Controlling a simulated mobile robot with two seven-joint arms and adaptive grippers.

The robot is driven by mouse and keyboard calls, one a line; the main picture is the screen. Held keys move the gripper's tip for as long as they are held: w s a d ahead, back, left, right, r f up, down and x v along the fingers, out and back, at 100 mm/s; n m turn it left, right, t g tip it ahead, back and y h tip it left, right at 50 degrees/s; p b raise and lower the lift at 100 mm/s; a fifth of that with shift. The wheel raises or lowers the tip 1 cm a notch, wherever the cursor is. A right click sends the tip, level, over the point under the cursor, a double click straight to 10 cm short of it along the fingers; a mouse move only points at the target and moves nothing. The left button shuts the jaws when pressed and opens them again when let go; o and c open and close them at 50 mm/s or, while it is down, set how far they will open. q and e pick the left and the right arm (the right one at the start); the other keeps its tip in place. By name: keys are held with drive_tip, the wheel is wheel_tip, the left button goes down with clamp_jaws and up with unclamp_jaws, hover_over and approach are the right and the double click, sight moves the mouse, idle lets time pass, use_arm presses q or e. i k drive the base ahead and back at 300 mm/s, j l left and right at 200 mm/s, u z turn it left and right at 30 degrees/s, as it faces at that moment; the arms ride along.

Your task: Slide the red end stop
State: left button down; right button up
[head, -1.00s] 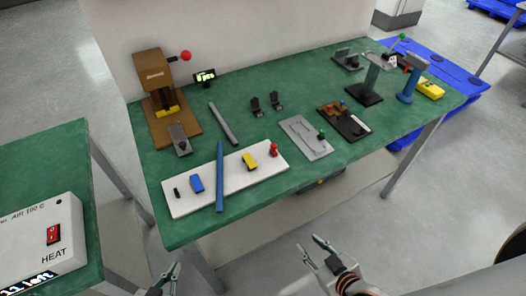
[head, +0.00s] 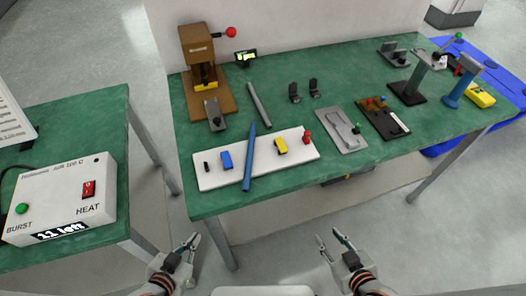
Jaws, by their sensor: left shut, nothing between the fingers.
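The red end stop (head: 307,137) stands near the right end of a white board (head: 262,174) on the green workbench. A yellow block (head: 281,146), a blue block (head: 226,160) and a small black piece (head: 206,167) sit along the same board. A blue bar (head: 249,158) lies across it, between the blue and yellow blocks. My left gripper (head: 193,241) is shut and empty, in front of the bench and below the board in the picture. My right gripper (head: 330,238) is open and empty, also in front of the bench, well apart from the end stop.
A brown press (head: 201,62) with a red knob, a grey bar (head: 259,105) and a grey plate (head: 342,130) lie around the board. A dark tray (head: 383,120) and a blue stand (head: 459,88) are further right. A heater box (head: 62,198) sits on the left table.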

sight(307, 133)
drive_tip(key=k+l+u, duration=0.2)
drive_tip(key=l, duration=0.2)
drive_tip(key=k+l+u, duration=0.15)
drive_tip(key=l, duration=0.3)
drive_tip(key=k+l+u, duration=0.2)
drive_tip(key=l, duration=0.15)
drive_tip(key=i+j, duration=0.4)
drive_tip(key=j, duration=0.1)
